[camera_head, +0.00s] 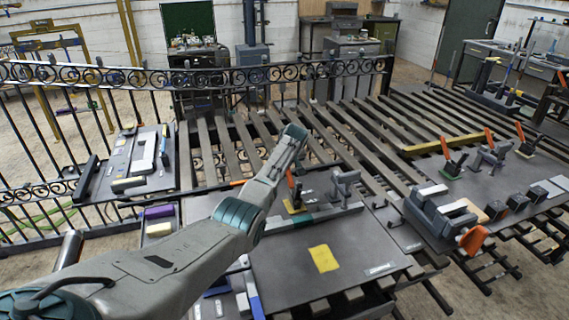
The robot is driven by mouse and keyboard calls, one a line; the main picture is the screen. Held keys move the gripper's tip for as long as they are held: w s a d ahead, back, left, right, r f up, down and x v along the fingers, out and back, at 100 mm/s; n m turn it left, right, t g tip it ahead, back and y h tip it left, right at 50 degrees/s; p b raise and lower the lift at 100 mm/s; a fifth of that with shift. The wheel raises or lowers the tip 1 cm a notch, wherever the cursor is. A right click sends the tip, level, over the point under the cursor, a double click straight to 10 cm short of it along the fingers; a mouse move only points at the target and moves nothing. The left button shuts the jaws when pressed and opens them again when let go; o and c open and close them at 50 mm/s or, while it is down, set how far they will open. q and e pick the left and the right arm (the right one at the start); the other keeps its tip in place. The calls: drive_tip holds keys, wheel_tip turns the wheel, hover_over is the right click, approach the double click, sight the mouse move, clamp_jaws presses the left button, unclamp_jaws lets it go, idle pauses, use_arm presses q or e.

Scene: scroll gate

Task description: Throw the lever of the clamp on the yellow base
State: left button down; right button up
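A toggle clamp with an upright orange lever (292,186) stands on the middle work board, just right of my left arm. Its small base (295,207) looks yellow and is partly hidden by the clamp. The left gripper's fingers do not show; the arm hides whatever is beyond the wrist. No part of my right gripper is in view.
A grey fixture (345,186) stands close right of the near clamp. A yellow patch (323,258) lies on the middle board (375,240). The right board holds grey blocks and an orange-tipped part (472,240). A scrollwork railing (200,78) crosses behind; a left board (110,170) holds parts.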

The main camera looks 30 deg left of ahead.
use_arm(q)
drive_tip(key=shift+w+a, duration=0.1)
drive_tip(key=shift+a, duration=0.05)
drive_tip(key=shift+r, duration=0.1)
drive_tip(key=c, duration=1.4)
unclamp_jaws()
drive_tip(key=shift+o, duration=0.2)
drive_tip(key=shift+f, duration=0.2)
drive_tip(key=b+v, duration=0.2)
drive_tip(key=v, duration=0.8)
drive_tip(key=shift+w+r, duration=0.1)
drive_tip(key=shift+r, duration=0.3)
